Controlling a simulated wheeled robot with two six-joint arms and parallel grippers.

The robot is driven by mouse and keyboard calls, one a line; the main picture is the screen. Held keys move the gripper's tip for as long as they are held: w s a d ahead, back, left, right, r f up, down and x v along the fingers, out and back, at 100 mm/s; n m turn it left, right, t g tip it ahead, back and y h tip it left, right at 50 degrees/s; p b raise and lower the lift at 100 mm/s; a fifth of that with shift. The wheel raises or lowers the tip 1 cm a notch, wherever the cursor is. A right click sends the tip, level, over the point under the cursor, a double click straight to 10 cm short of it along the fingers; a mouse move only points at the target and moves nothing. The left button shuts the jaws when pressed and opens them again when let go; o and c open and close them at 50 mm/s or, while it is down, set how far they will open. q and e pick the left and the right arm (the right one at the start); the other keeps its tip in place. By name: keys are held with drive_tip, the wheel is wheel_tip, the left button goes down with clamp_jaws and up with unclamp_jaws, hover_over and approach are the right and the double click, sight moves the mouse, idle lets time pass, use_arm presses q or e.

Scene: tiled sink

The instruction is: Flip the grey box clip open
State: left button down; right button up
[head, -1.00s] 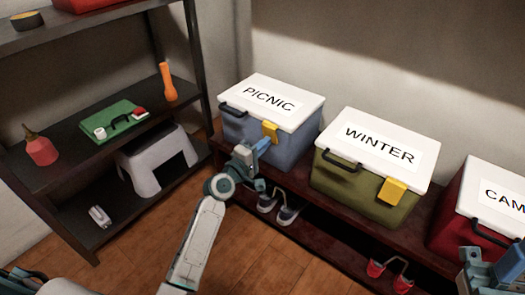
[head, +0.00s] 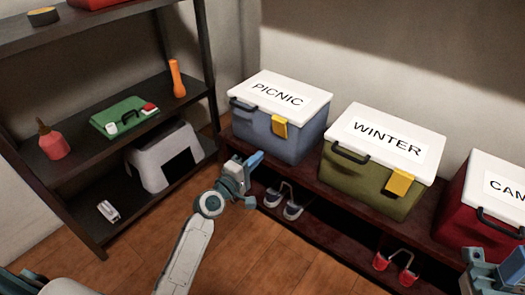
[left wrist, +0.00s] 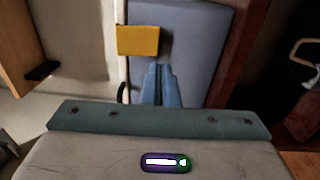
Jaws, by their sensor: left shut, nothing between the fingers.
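The grey-blue box marked PICNIC (head: 262,136) stands on the dark red bench with its white lid down. Its yellow clip (head: 280,126) sits at the lid's front edge; I cannot tell whether it is latched. In the left wrist view the clip (left wrist: 138,40) shows just ahead and left of my fingertips, on the grey-blue front. My left gripper (head: 256,158) is shut and empty, in front of and below the clip, apart from it. In the left wrist view its blue fingers (left wrist: 160,72) are together. My right gripper (head: 492,266) is partly cut off at the lower right.
The olive WINTER box (head: 366,192) and a red box (head: 470,209) stand to the right on the bench (head: 318,211). A dark shelf (head: 84,182) with a green case (head: 124,119) is at left. The wooden floor in front is clear.

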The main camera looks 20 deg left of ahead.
use_arm(q)
drive_tip(key=v, duration=0.3)
drive_tip(key=f+v, duration=0.1)
drive_tip(key=v, duration=0.1)
idle(0.4)
